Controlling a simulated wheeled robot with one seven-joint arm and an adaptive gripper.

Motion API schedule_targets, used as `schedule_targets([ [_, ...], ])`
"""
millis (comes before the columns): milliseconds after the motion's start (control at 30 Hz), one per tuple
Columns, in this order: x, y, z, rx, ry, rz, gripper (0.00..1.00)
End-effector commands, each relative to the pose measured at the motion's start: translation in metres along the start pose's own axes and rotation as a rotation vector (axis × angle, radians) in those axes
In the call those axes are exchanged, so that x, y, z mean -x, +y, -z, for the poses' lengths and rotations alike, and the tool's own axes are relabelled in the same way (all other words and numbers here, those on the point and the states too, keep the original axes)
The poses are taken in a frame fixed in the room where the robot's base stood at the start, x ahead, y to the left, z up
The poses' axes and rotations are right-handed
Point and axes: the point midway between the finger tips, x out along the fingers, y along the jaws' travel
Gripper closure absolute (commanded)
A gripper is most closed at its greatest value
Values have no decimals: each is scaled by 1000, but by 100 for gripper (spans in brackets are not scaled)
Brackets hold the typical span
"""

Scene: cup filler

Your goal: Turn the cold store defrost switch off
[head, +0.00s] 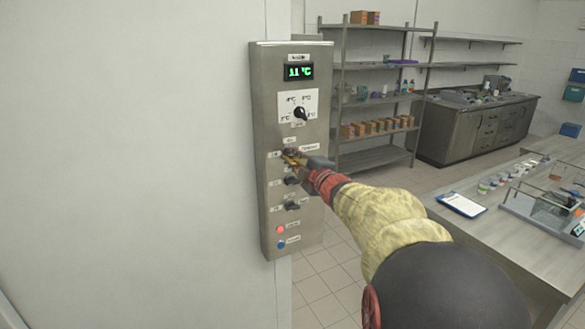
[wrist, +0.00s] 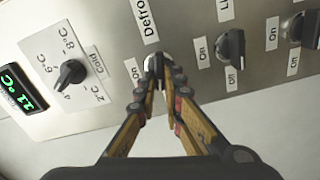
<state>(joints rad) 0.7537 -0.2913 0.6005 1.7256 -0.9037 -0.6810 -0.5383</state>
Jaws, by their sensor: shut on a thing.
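The defrost switch is a dark knob on the steel control panel (head: 263,110). In the wrist view the switch (wrist: 153,62) sits between my fingertips, under a partly cut-off label reading "Defro" (wrist: 143,18). An "On" label (wrist: 134,70) shows beside it; its Off label is hidden behind my fingers. My gripper (wrist: 160,90) is shut on the switch, one finger on each side. In the head view my gripper (head: 293,158) reaches the panel from the right and mostly covers the switch. Which way the knob points is hard to tell.
Beside the defrost switch are the light switch (wrist: 232,48) and another knob (wrist: 302,28). A temperature dial (wrist: 72,72) and a green display (head: 299,72) reading 11 °C are on the panel too. A red button (head: 280,229) and a blue button (head: 281,244) sit low. A bench (head: 545,258) stands right.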

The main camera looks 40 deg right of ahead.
Motion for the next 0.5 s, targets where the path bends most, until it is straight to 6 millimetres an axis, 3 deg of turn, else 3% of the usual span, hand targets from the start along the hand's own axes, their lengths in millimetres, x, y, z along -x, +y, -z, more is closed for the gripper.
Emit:
schedule_targets([
  [500, 0, -5, -1, 248, 1, 2, 100],
])
